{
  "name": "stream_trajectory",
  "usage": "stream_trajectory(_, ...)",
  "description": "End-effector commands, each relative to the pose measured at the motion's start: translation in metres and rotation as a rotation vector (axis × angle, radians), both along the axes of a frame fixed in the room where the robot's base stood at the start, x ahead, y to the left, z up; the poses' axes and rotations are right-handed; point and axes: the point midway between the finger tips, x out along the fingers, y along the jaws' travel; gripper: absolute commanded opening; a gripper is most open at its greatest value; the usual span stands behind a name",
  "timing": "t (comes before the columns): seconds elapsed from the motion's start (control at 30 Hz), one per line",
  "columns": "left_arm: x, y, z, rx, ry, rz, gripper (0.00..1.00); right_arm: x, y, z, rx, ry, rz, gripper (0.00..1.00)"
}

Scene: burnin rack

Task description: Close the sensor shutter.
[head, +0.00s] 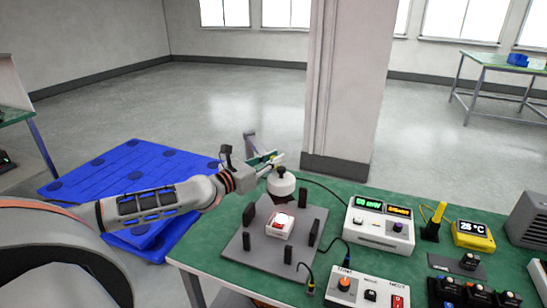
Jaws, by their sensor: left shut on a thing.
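My left gripper (272,160) reaches in from the left above the back edge of the green table. It is shut, and a white round cap with a dark knob (281,186) shows right at its fingertips. The fingers' exact contact with the knob is too small to make out. In front of and below the cap, a small white and red box with a bright round top (281,223) sits on a grey plate (243,243). I cannot tell for sure which part is the sensor shutter. My right gripper is not in view.
Several black posts stand around the box on the plate. A white display unit (380,221), a control box with knobs (367,288) and a yellow meter (473,235) stand to the right. Cables run between them. A pillar (347,90) rises behind the table.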

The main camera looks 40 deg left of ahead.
Motion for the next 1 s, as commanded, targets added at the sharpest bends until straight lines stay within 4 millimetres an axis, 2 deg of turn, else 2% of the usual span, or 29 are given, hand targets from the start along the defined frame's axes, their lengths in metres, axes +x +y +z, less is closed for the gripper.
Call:
stream_trajectory(0.07,-0.002,-0.005,-0.003,0.0,0.004,-0.011,0.0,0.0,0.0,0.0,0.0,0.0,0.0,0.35)
stream_trajectory(0.1,-0.002,-0.005,-0.003,0.0,0.004,-0.011,0.18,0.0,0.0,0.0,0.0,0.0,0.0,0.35)
stream_trajectory(0.17,-0.002,-0.005,-0.003,0.0,0.004,-0.011,0.31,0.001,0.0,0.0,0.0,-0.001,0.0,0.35)
stream_trajectory(0.67,-0.003,-0.003,-0.002,0.0,0.003,-0.008,0.31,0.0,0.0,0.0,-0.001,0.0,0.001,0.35)
stream_trajectory(1.0,-0.032,0.003,-0.004,-0.001,0.007,-0.006,0.31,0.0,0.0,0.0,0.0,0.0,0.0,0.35)
